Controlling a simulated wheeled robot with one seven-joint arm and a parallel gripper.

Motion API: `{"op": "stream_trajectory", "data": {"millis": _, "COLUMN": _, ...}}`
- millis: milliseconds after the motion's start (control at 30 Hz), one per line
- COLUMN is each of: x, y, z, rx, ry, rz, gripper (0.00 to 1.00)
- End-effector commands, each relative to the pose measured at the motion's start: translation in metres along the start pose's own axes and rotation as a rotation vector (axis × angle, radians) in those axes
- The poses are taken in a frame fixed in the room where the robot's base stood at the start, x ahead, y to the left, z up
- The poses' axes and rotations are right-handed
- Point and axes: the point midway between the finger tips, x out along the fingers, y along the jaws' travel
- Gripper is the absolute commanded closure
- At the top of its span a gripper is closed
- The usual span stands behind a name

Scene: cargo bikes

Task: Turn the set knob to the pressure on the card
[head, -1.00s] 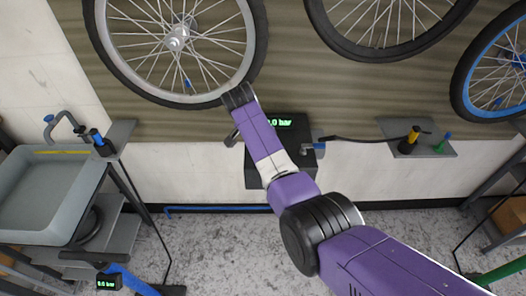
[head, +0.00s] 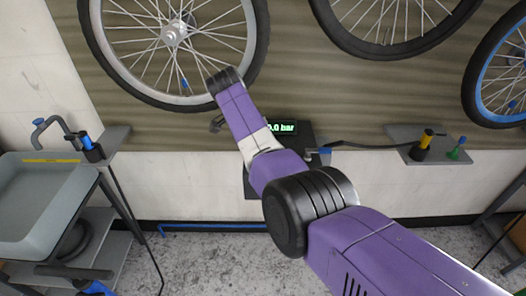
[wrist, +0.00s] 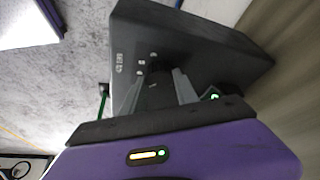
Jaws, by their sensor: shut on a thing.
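A dark inflator box (head: 307,136) is mounted low on the wall, partly behind my arm. Its green display (head: 282,128) appears to read 0.0 bar, with the left end close to my arm's edge. In the wrist view the dark box (wrist: 205,45) fills the upper middle, with small white marks on its face. My gripper (wrist: 160,73) is at that face, its grey fingers shut on a small dark knob (wrist: 157,67). The fingers hide most of the knob, and its setting cannot be read. I cannot make out a pressure card in either view.
Bicycle wheels (head: 175,35) hang above the box. A dark hose (head: 365,144) runs right to a shelf (head: 405,134) with a yellow-and-black fitting (head: 424,143). A grey basin (head: 45,200) stands at the left. The floor (head: 225,262) below is largely clear.

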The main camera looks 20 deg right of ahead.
Motion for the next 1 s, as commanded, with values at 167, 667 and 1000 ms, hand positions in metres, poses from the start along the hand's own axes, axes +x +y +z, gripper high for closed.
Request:
{"op": "stream_trajectory", "data": {"millis": 167, "x": 0.001, "y": 0.001, "z": 0.002, "rx": -0.001, "ry": -0.004, "rz": 0.002, "gripper": 1.00}}
{"op": "stream_trajectory", "data": {"millis": 667, "x": 0.000, "y": 0.000, "z": 0.001, "rx": -0.001, "ry": -0.002, "rz": 0.000, "gripper": 0.43}}
{"op": "stream_trajectory", "data": {"millis": 1000, "x": -0.035, "y": -0.001, "z": 0.001, "rx": -0.003, "ry": -0.001, "rz": -0.003, "gripper": 0.43}}
